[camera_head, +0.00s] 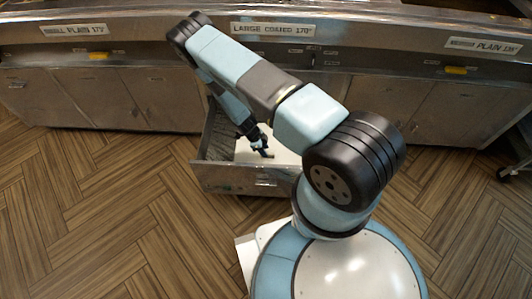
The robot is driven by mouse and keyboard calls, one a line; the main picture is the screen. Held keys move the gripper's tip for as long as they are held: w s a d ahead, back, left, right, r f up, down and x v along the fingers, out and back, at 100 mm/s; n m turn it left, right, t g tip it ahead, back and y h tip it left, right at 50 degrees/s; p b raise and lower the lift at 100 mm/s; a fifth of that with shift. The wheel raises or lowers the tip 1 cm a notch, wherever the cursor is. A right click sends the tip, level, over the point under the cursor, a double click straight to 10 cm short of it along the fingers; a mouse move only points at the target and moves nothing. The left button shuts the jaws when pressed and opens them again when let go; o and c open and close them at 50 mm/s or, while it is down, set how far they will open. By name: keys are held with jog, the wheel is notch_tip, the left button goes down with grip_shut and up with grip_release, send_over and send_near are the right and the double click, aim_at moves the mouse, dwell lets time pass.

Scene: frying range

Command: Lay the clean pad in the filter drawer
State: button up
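The filter drawer (228,178) is a metal drawer pulled out from the cabinet front under the label "LARGE COATED 170°". A flat white surface (284,157), which looks like the pad, lies inside it; my arm covers its right part. I cannot tell if it is flat on the drawer's bottom. My gripper (265,153) is dark and points down inside the drawer, over or touching the white surface. It is too small to see whether its fingers are open or shut, or whether they touch the pad.
A metal fryer range (100,60) with cabinet doors runs along the back. Labels and yellow parts (97,57) mark its front. A white flat edge (246,258) shows beside my base. A wheeled dark unit (515,160) stands at the right. The wooden floor (100,200) is clear at left.

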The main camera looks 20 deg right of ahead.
jog(key=w+a+r+n+t+y, duration=0.1)
jog(key=w+a+r+n, duration=0.2)
jog(key=r, duration=1.2)
jog(key=w+a+r+n+y, duration=0.1)
jog(key=w+a+r, duration=0.3)
jog(key=r, duration=1.1)
notch_tip(320, 180, up, 24)
jog(key=s+d+n+t+y, duration=0.2)
jog(key=n, duration=0.4)
jog(key=s+d+r+n+t, duration=0.1)
jog(key=s+d+r+n, duration=0.15)
jog(key=s+r, duration=0.5)
jog(key=s+d+r+n+t, duration=0.1)
jog(key=s+r+n, duration=0.3)
jog(key=r, duration=0.6)
jog(key=s+d+r+n+t, duration=0.1)
jog(key=s+r+n, duration=0.2)
jog(key=s, duration=0.5)
jog(key=s+d+r+n+t, duration=0.1)
jog(key=s+r+n, duration=0.2)
jog(key=s, duration=0.6)
jog(key=shift+d+r, duration=0.25)
jog(key=shift+r, duration=0.7)
